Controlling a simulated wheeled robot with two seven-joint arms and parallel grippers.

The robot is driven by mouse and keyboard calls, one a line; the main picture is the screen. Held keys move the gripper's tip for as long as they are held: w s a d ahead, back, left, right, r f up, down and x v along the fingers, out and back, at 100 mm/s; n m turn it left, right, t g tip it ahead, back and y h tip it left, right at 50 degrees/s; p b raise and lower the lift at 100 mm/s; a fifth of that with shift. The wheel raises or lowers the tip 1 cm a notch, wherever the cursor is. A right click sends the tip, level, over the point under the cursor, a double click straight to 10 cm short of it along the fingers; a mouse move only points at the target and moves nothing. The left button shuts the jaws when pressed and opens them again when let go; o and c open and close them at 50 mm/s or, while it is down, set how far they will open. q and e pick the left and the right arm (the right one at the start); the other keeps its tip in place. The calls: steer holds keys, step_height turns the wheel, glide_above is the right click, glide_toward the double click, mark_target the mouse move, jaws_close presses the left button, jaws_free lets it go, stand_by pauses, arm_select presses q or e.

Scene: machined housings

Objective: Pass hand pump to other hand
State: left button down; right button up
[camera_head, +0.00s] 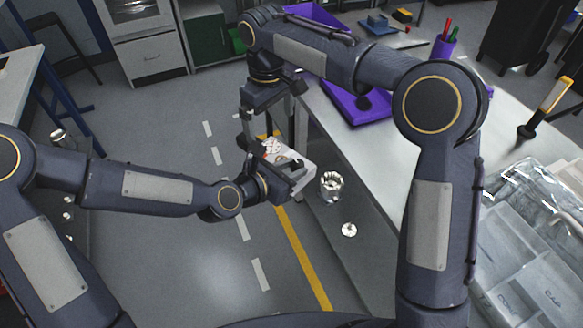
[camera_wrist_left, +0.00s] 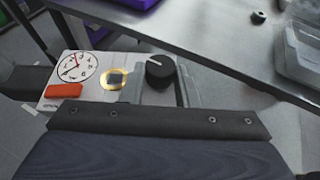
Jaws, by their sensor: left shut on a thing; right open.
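The hand pump (camera_head: 278,149) is a pale box held in the air left of the bench edge. In the left wrist view it (camera_wrist_left: 90,88) shows a round dial, a red bar, a gold ring and a black knob. My left gripper (camera_head: 292,176) is shut on its near, knob end, and its grey fingers show in the left wrist view (camera_wrist_left: 165,88). My right gripper (camera_head: 271,130) points down at the far, dial end, with its fingers apart. Whether a right finger touches the pump, I cannot tell.
The grey bench (camera_head: 395,150) lies to the right, with a purple tray (camera_head: 358,107), a purple pen cup (camera_head: 444,46), a yellow-handled tool (camera_head: 545,105) and a clear divided bin (camera_head: 510,240). A shiny metal part (camera_head: 331,186) lies below the bench edge.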

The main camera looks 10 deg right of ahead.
steer(key=s+d+r+m+t+y, duration=0.2)
steer(key=s+d+r+m, duration=0.25)
steer(key=s+d, duration=0.85)
steer(key=s+d+f+m+t+y, duration=0.1)
steer(key=s+d+f+m, duration=0.1)
steer(key=s, duration=0.6)
steer(key=s+d+f+m+t, duration=0.2)
steer(key=s+f, duration=0.3)
steer(key=s, duration=0.3)
steer(key=shift+s+d+f+m+t+y, duration=0.25)
steer(key=shift+d+m+y, duration=0.2)
steer(key=shift+m, duration=0.3)
